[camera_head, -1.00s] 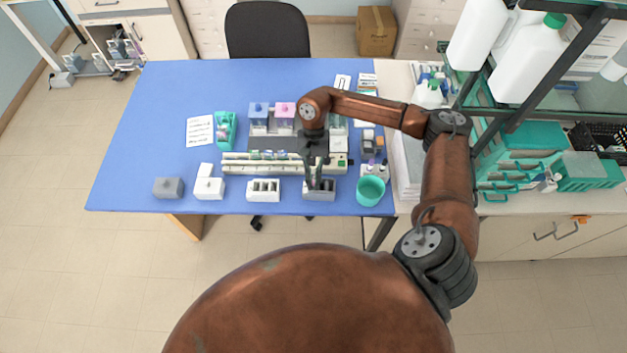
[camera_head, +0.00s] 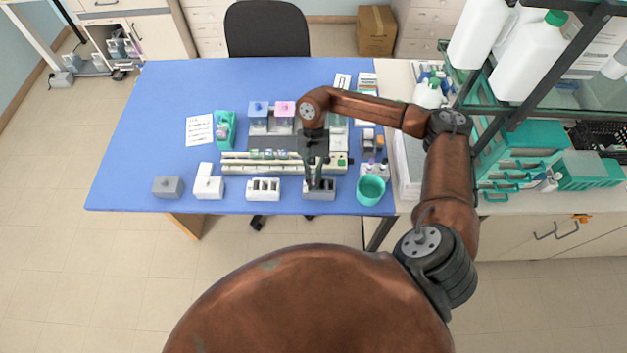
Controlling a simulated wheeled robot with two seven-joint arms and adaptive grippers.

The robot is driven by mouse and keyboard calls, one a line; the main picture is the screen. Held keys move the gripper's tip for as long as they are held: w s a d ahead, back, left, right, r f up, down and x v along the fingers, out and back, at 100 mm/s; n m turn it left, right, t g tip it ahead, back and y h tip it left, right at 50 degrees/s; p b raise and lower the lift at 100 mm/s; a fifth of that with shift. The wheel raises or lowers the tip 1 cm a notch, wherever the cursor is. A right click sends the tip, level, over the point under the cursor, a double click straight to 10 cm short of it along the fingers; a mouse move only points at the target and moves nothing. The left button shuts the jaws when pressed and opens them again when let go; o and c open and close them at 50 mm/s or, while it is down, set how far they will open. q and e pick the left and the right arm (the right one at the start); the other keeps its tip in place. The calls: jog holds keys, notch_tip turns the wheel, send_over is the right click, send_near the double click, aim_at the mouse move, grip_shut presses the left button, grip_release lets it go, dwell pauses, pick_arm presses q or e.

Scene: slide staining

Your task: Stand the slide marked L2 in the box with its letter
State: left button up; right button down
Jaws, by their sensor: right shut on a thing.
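My right gripper (camera_head: 313,184) points down over a grey slotted box (camera_head: 326,195) at the front of the blue table. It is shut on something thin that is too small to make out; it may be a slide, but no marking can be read. The gripper hides part of this box. A white box with dark slots (camera_head: 263,189) stands to its left. Small slides (camera_head: 270,154) show along the long pale rack (camera_head: 240,166) behind. Letters on the boxes cannot be read. My left gripper is not in view.
A teal cup (camera_head: 370,190) stands just right of the grey box. A white block (camera_head: 208,187) and a grey block (camera_head: 168,187) stand at front left. Staining jars with blue (camera_head: 258,117) and pink (camera_head: 284,116) contents stand behind the rack. The table's left side is clear.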

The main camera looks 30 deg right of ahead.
jog(key=shift+f+b, duration=0.25)
jog(key=shift+b, duration=0.1)
dwell(0.4)
jog(key=c, duration=2)
grip_release()
jog(key=v, duration=1.2)
